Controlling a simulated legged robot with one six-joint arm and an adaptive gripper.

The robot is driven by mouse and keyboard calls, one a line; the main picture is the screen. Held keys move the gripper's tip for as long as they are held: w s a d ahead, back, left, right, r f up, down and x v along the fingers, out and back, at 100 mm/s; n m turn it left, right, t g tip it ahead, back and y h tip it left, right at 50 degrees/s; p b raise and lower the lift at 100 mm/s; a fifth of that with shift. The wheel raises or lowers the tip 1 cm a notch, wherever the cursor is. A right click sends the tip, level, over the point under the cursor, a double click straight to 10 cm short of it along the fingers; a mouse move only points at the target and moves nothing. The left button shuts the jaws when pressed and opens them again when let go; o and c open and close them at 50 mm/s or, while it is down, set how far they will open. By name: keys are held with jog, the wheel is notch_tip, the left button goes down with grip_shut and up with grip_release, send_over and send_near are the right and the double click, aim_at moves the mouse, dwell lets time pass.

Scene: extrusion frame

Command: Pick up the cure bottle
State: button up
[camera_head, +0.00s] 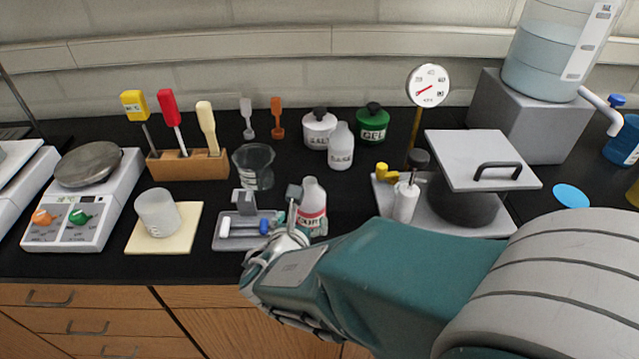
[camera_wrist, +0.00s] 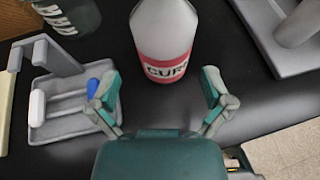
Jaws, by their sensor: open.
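The cure bottle (camera_head: 313,193) is a white bottle with a red-edged label, standing upright on the black bench near the front, right of the small grey tray. In the wrist view the bottle (camera_wrist: 168,35) stands just beyond my gripper, its label facing me and its top cut off by the frame. My gripper (camera_wrist: 160,88) is open and empty, with one teal fingertip on each side of the bottle's lower front. In the head view my gripper (camera_head: 305,208) hides part of the bottle's lower left side.
The grey tray (camera_head: 222,241) with a small stand and white and blue pieces lies close left. A glass beaker (camera_head: 254,166) and a white bottle marked BASE (camera_head: 341,148) stand behind. A grey platform with a lidded pot (camera_head: 466,207) is at right.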

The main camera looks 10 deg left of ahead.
aim_at(310, 206)
jog(key=x, duration=0.6)
jog(key=shift+w+d, duration=0.1)
jog(key=shift+d, duration=0.1)
jog(key=c, duration=1)
